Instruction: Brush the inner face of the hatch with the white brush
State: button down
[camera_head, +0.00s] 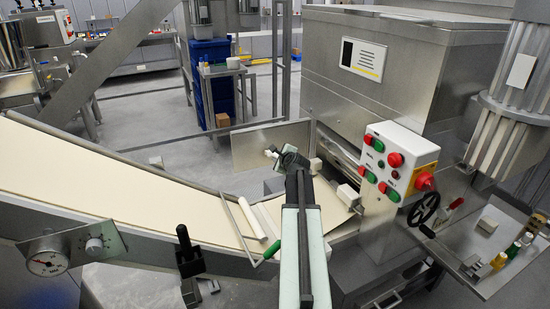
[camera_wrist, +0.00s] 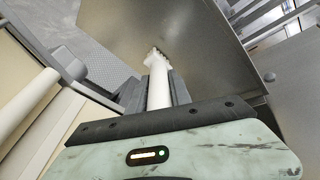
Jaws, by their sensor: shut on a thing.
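The hatch (camera_head: 250,147) is a flat grey metal plate standing open beside the machine in the head view. It fills the upper middle of the wrist view (camera_wrist: 195,45). My gripper (camera_head: 284,156) is in front of the hatch's lower right part. In the wrist view my gripper (camera_wrist: 157,92) is shut on the white brush (camera_wrist: 158,85), around its pale round handle. The brush's head points away from my gripper and overlaps the hatch's face. I cannot tell whether the bristles touch it. In the head view the brush is mostly hidden by my gripper.
A dough sheet (camera_head: 120,175) runs on a conveyor from the left, with a white roller (camera_head: 258,219) across it. A control box (camera_head: 395,165) with red and green buttons stands close right. A handwheel (camera_head: 424,208) and a side table (camera_head: 480,250) are farther right.

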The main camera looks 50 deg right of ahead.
jog(key=shift+w+a+r+p, duration=0.8)
jog(key=shift+w+a, duration=0.2)
jog(key=shift+a, duration=1.05)
jog(key=shift+s+d+r+p, duration=0.45)
jog(key=shift+d+r+p, duration=0.3)
jog(key=shift+d, duration=0.15)
jog(key=shift+s+d+r+p, duration=0.45)
jog(key=shift+d+r+p, duration=0.3)
jog(key=shift+d, duration=0.1)
jog(key=shift+s+d+f+b, duration=0.3)
jog(key=shift+d+f+b, duration=0.1)
jog(key=shift+d, duration=0.35)
jog(key=shift+s+d+f+b, duration=0.3)
jog(key=shift+d+f+b, duration=0.1)
jog(key=shift+d, duration=0.35)
dwell(1.5)
